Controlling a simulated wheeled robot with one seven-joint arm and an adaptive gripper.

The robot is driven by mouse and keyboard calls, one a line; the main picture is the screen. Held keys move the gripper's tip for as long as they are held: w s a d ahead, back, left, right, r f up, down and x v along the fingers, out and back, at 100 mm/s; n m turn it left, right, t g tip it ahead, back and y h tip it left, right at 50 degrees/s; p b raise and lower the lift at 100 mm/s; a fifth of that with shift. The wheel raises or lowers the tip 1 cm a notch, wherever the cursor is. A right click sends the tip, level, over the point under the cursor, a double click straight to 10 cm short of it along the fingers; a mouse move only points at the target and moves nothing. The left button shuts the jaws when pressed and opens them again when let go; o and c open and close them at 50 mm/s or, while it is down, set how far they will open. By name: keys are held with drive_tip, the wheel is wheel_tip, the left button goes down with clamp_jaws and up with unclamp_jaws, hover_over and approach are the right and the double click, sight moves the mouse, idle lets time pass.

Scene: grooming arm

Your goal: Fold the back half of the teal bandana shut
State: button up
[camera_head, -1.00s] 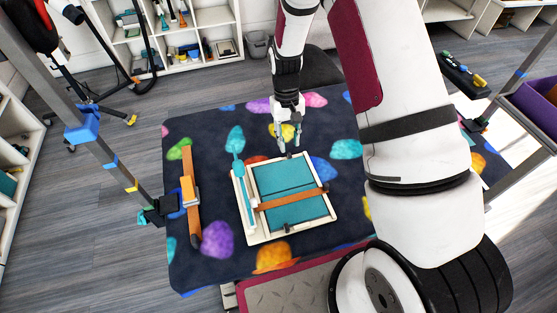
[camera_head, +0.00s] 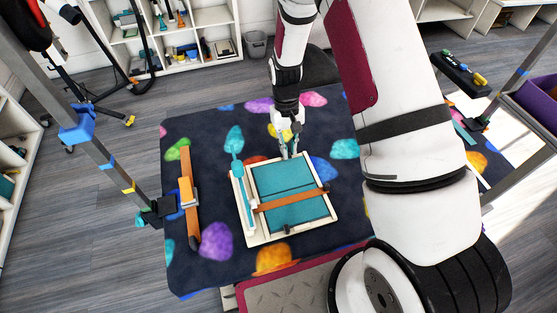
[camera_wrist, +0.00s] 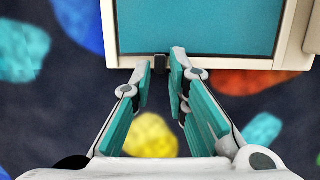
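The teal bandana (camera_head: 283,176) lies flat in a cream frame (camera_head: 330,216) on the dark patterned mat. A brown strip (camera_head: 290,200) crosses it. A small dark tab (camera_head: 288,228) is at the front edge, and another dark tab (camera_wrist: 160,65) is at the back edge. My gripper (camera_head: 289,154) is low at the back edge of the frame. In the wrist view my gripper (camera_wrist: 163,62) is open, its two teal-padded fingers on either side of the back tab, with a gap showing between them. Whether a finger touches the tab is unclear.
A teal-headed tool (camera_head: 236,140) lies along the frame's left side. A brown bar with an orange block (camera_head: 187,190) lies farther left on the mat (camera_head: 205,150). A grey post with blue clips (camera_head: 78,132) stands at the left. My arm covers the mat's right part.

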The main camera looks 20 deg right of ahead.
drive_tip(key=shift+c, duration=0.8)
drive_tip(key=shift+s+r+p, duration=0.15)
drive_tip(key=shift+r+p, duration=0.35)
drive_tip(key=shift+r, duration=0.6)
clamp_jaws()
drive_tip(key=shift+o, duration=2)
unclamp_jaws()
